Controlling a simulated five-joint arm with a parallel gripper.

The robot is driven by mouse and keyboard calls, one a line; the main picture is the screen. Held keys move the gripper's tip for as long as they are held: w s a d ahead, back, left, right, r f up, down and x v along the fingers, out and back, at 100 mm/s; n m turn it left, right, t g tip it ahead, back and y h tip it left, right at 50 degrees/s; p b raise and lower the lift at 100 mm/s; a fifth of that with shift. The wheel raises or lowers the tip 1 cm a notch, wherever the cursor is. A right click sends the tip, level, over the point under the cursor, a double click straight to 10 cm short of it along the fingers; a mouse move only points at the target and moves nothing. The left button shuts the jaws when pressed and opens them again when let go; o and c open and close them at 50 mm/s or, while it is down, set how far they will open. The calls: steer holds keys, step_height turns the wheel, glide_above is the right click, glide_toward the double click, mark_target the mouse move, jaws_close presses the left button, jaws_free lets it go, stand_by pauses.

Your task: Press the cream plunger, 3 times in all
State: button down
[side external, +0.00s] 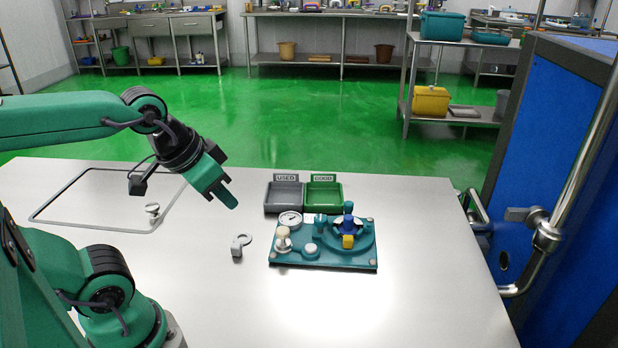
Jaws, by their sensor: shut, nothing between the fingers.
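The cream plunger (283,234), a pale round-topped knob on a short stem, stands at the left of a teal base plate (335,262) on the steel table. My gripper (230,201) is shut and empty. It hangs in the air up and to the left of the plate in the picture, pointing down and to the right, apart from the plunger. From this view I cannot tell how far down the plunger sits.
The plate also carries a white dial gauge (291,219), a low pale button (310,249) and a blue-and-yellow part (348,228). Grey (284,197) and green (324,197) trays stand behind. A grey ringed piece (240,246) lies left. The table's front is clear.

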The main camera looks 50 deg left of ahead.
steer(key=shift+w+r, duration=0.1)
steer(key=shift+w, duration=0.05)
steer(key=m+g, duration=0.6)
steer(key=m, duration=0.3)
glide_above(283, 229)
steer(key=shift+f, duration=1.65)
steer(key=shift+f, duration=0.15)
step_height(283, 229, down, 14)
steer(key=shift+r, duration=0.15)
